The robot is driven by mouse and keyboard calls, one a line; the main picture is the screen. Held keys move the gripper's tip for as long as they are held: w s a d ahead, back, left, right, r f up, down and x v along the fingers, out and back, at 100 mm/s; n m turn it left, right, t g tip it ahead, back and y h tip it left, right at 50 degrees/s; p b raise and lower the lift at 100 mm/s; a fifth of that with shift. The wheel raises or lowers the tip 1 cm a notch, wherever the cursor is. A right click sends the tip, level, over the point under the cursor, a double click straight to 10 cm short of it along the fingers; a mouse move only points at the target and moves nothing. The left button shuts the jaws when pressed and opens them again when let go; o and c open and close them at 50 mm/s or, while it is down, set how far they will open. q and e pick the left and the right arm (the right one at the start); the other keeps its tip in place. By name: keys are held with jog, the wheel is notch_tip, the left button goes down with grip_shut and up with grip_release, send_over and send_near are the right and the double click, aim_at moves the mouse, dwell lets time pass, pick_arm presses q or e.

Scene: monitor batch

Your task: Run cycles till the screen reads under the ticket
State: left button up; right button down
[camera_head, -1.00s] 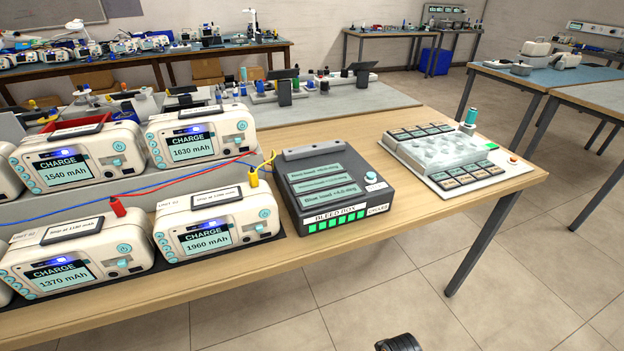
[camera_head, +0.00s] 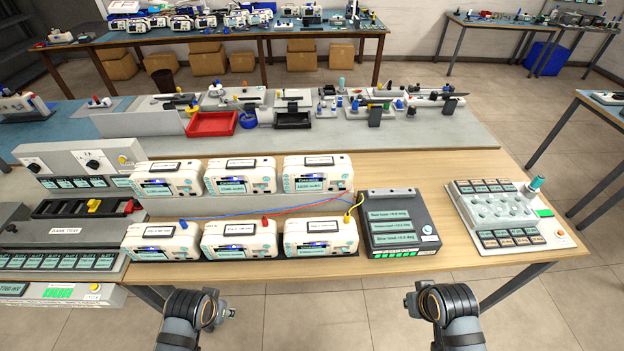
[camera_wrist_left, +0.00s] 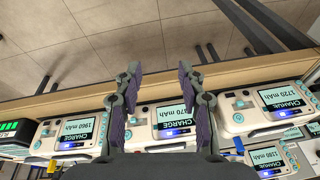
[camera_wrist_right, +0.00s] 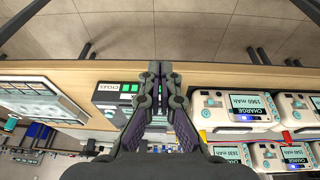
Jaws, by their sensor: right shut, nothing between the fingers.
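Several white monitors stand in two rows, among them the front right (camera_head: 350,243), front middle (camera_head: 272,245) and front left (camera_head: 192,247) ones. Their lit screens read CHARGE; in the right wrist view the front right screen (camera_wrist_right: 249,107) reads 1960 mAh. Tickets lie on top, too small to read now. A dark bleed box (camera_head: 428,243) with three display lines and green lights stands right of them. Red, blue and yellow leads run from the monitors toward it. My left gripper (camera_wrist_left: 157,78) is open and empty above the monitors' front edge. My right gripper (camera_wrist_right: 160,68) is shut and empty near the bleed box.
A grey bank tray (camera_head: 66,231) and a unit with a CYCLE button (camera_head: 94,288) stand at the left. A pale panel with domes (camera_head: 500,212) stands at the right end. A red tray (camera_head: 212,123) lies behind. Floor is clear in front.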

jog(key=w+r+t+p, duration=0.1)
jog(key=w+r+p, duration=0.4)
jog(key=r, duration=0.3)
pick_arm(q)
jog(key=s+a+f, duration=0.1)
jog(key=s+f, duration=0.1)
jog(key=f, duration=0.3)
jog(key=s+a+f+g, duration=0.1)
jog(key=s+f, duration=0.1)
jog(key=f, duration=0.4)
jog(key=s+a+f, duration=0.1)
jog(key=s+f, duration=0.2)
jog(key=f, duration=0.2)
jog(key=s+f+g, duration=0.1)
jog(key=s+f, duration=0.9)
jog(key=s, duration=0.4)
jog(key=shift+s, duration=0.35)
pick_arm(e)
jog(key=w+d+m+t+y, duration=0.1)
jog(key=w+d+m+t, duration=0.1)
jog(key=w+d, duration=0.4)
jog(key=w+d+m+t, duration=0.2)
jog(key=w+d+m, duration=0.3)
jog(key=w, duration=0.9)
jog(key=shift+d+f+m+y, duration=0.3)
jog(key=shift+d+y, duration=0.1)
jog(key=shift+d, duration=0.85)
pick_arm(q)
jog(key=shift+a, duration=0.15)
jog(key=shift+f, duration=0.1)
